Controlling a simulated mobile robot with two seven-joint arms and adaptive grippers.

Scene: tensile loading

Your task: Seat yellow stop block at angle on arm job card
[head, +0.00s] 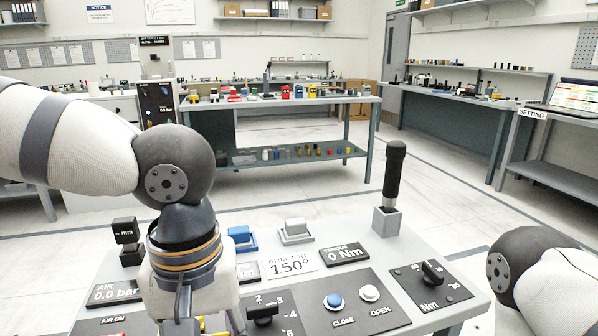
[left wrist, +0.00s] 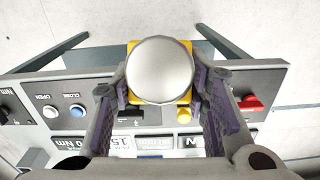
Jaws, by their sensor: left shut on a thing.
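In the left wrist view my left gripper (left wrist: 162,85) is shut on the yellow stop block (left wrist: 188,94), which shows as a yellow square edge around a large round pale top. The fingers lie on both sides of it. In the head view my left gripper hangs over the console's front left part, and its fingertips and the block are hidden or cut off. The arm job card (head: 291,264) reads 150° and lies on the console, right of my left wrist. The card also shows upside down in the left wrist view (left wrist: 119,143). My right gripper is out of view.
A blue block (head: 242,239) and a white block (head: 295,231) stand behind the card. A black lever (head: 394,175) rises at the console's back right. Close and open buttons (head: 350,299) and a Nm knob (head: 432,272) are on the right. A mm knob (head: 125,232) stands at left.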

